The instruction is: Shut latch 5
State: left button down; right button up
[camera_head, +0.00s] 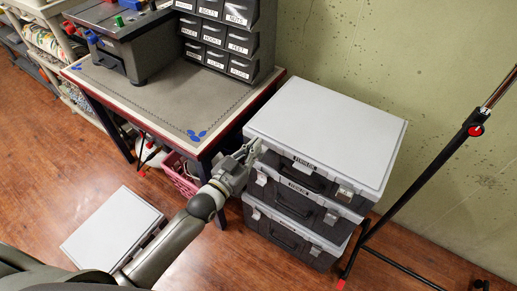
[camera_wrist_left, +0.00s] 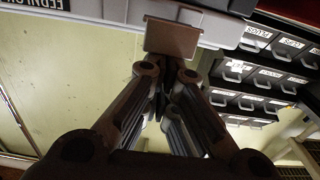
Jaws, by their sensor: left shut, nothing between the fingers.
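A stack of three dark cases with light grey lids stands right of the workbench; the top case (camera_head: 325,140) has a printed label on its front. Light latches show on the case fronts: the top case's right latch (camera_head: 345,192), the middle case's left latch (camera_head: 261,178) and right latch (camera_head: 331,217). No latch numbers are readable. My left gripper (camera_head: 247,150) is shut and empty at the top case's front left corner, partly covering the latch there. In the left wrist view, a flat grey latch plate (camera_wrist_left: 172,38) is right at my closed fingertips (camera_wrist_left: 168,64); contact is unclear.
The workbench (camera_head: 270,118) with a drawer cabinet (camera_head: 228,35) stands behind and left of my gripper. A pink basket (camera_head: 181,175) is under it. A grey-lidded case (camera_head: 112,228) lies on the floor at left. A metal stand (camera_head: 430,178) rises at right.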

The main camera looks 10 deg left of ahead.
pick_arm(q)
jog(key=shift+f+b, duration=0.95)
jog(key=shift+f, duration=0.5)
jog(key=shift+r, duration=0.1)
jog(key=p+v, duration=0.2)
jog(key=v, duration=0.3)
jog(key=shift+s, duration=0.1)
dwell(0.4)
